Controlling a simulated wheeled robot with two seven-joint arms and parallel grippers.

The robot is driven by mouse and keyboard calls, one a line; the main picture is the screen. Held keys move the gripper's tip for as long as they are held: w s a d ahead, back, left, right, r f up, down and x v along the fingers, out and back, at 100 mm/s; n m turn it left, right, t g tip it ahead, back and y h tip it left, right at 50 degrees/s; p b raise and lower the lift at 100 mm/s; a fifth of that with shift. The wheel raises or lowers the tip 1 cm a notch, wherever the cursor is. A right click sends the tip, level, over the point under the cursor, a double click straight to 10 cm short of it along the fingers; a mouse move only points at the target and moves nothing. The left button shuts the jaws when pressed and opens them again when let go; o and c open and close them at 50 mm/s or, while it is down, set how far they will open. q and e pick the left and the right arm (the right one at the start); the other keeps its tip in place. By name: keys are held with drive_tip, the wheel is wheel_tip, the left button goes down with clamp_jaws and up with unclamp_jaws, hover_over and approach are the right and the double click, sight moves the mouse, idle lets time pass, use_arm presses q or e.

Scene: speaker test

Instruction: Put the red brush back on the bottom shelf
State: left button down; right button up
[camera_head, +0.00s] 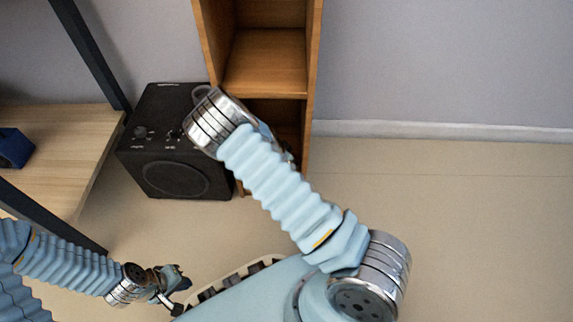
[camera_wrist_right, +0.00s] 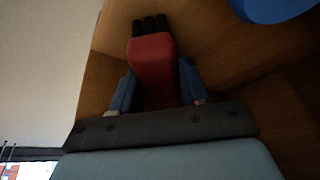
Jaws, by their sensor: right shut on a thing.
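The red brush (camera_wrist_right: 153,62) shows in the right wrist view, with a dark end pointing away from me. My right gripper (camera_wrist_right: 157,84) is shut on it, one blue finger on each side. Brown wooden panels of the shelf unit surround the brush and gripper. In the head view the wooden shelf unit (camera_head: 265,66) stands against the wall, and my right arm covers part of its lower opening. The right gripper and brush are hidden there. My left gripper (camera_head: 172,281) hangs at the lower left, away from the shelf; its finger opening is unclear.
A black speaker (camera_head: 172,180) stands on the floor, left of the shelf unit. A blue object (camera_wrist_right: 272,8) is in the right wrist view's top right corner. A light wood table (camera_head: 62,150) with a dark blue item (camera_head: 14,148) is at left. The floor at right is clear.

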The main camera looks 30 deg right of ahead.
drive_tip(key=shift+w+d+f, duration=0.15)
drive_tip(key=shift+f, duration=0.4)
drive_tip(key=shift+r, duration=0.1)
drive_tip(key=shift+f, duration=0.2)
drive_tip(key=o, duration=1)
drive_tip(key=shift+r, duration=0.1)
